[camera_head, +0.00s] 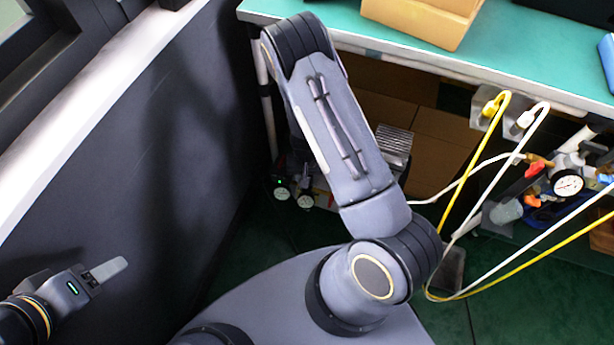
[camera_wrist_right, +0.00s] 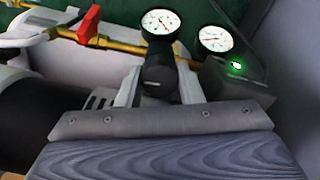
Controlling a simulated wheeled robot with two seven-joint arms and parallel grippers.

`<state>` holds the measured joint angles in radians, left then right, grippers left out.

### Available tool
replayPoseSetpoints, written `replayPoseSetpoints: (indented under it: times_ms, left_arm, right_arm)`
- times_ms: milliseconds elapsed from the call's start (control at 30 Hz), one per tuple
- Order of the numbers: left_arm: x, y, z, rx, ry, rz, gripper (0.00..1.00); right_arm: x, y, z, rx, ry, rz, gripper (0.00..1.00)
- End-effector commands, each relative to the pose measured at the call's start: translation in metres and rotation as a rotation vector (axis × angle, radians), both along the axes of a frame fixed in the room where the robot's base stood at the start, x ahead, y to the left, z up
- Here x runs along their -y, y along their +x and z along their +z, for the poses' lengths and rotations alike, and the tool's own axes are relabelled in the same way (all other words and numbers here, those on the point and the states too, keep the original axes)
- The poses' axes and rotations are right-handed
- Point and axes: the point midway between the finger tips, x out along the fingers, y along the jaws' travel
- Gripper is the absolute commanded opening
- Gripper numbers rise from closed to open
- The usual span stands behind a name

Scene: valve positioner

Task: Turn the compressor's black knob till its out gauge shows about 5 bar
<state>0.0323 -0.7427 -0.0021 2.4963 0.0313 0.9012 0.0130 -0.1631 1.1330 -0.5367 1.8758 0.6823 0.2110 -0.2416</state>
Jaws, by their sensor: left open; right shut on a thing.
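The compressor's black knob (camera_wrist_right: 158,72) stands in the middle of the right wrist view, just below a white round gauge (camera_wrist_right: 160,22). A second white gauge (camera_wrist_right: 215,38) is to its right. Both needles are too small to read surely, and I cannot tell which is the out gauge. My right gripper (camera_wrist_right: 160,84) is shut on the knob, one light grey finger on each side. My left gripper (camera_head: 103,273) is open, empty and far from the compressor.
A red lever (camera_wrist_right: 90,22) on a brass pipe and a green light (camera_wrist_right: 238,66) are close to the knob. The teal bench (camera_head: 345,28) overhangs the compressor. Yellow and white hoses (camera_head: 470,180) hang at right, near another gauge (camera_head: 568,185). A dark panel (camera_head: 130,170) stands left.

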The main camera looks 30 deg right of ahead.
Motion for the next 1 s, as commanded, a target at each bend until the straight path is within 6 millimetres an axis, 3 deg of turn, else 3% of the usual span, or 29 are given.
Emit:
replayPoseSetpoints:
  times_ms: [367,1000]
  left_arm:
    - [0.000,0.000,0.005,0.000,0.000,0.000,0.55]
    - [0.000,0.000,0.020,0.000,0.000,0.000,0.55]
  right_arm:
    - [0.000,0.000,0.001,-0.001,0.000,-0.099,0.11]
    - [0.000,0.000,0.001,0.001,0.000,-0.559,0.11]
